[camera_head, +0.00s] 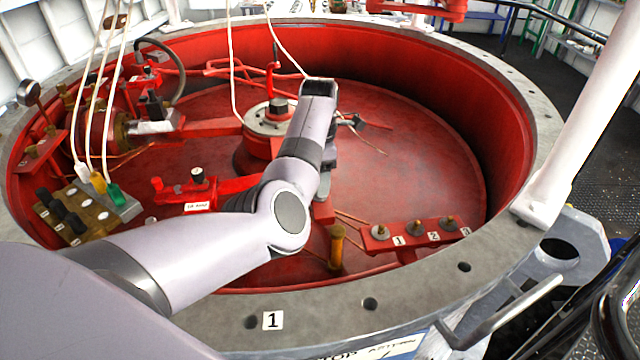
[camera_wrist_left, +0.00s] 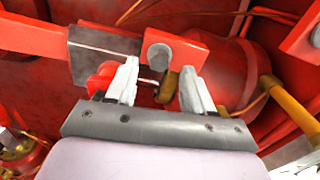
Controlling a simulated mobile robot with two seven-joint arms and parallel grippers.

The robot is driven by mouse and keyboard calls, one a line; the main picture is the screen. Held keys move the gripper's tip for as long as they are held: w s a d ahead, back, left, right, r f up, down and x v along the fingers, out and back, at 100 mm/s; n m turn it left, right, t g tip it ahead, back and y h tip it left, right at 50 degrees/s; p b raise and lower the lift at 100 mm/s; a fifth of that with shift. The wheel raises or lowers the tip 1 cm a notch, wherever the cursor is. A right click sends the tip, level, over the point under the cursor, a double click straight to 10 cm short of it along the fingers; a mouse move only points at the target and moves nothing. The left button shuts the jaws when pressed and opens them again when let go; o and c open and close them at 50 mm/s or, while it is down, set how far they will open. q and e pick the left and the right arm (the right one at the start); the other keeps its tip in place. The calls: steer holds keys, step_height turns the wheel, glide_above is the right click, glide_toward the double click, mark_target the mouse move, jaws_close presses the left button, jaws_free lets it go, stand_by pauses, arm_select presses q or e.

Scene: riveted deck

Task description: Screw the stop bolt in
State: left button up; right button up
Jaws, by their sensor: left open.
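My left gripper (camera_wrist_left: 160,88) shows in the wrist view with its two pale fingers apart and nothing clearly held between them. A grey round bolt head (camera_wrist_left: 158,55), which may be the stop bolt, sits at a red block (camera_wrist_left: 188,52) just past the gap between the fingers. A small brass-coloured piece (camera_wrist_left: 170,84) shows below it, partly hidden; I cannot tell whether it is the same part. In the head view my left arm reaches into the red round pit, and its wrist hides the fingers. My right gripper is in neither view.
The pit has a grey rim (camera_head: 370,303) with holes. A hub (camera_head: 268,118) stands near its middle. A red bracket with numbered posts (camera_head: 415,232) and a brass post (camera_head: 336,248) are at the near right. Cables hang at the left. The right pit floor (camera_head: 430,150) is clear.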

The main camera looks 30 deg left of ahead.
arm_select(q)
steer(key=shift+f, duration=1.05)
jaws_close()
